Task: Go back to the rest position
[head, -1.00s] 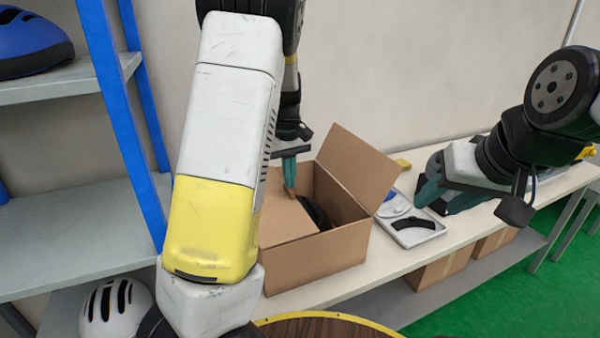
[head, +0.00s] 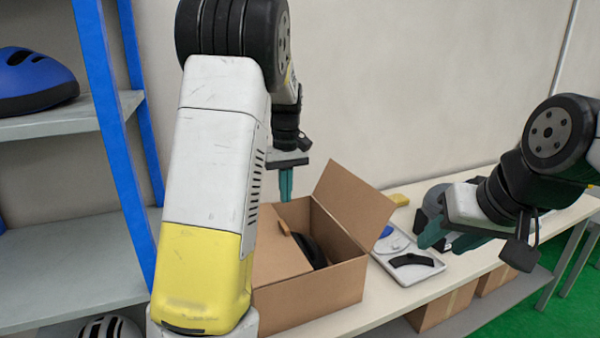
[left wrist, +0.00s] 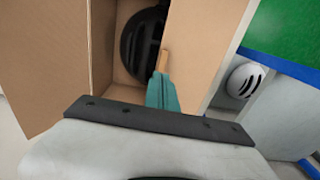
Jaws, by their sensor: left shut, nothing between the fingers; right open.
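My left gripper (head: 286,184) is shut and empty, with its teal fingers pointing down above the left part of the open cardboard box (head: 335,292). In the left wrist view its closed fingers (left wrist: 162,92) show over the box, beside a small tan piece at the flap's edge; I cannot tell whether they touch it. A black helmet (head: 310,250) lies inside the box, partly hidden by a flap. My right gripper (head: 440,238) is open, with its fingers over the table near the white tray.
The box and a white tray (head: 428,272) with a black curved piece stand on a long table (head: 385,300). A shelf with blue posts (head: 112,130) holds a blue helmet (head: 35,80) at left. A white helmet (head: 110,328) sits low. Closed boxes (head: 440,305) are below the table.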

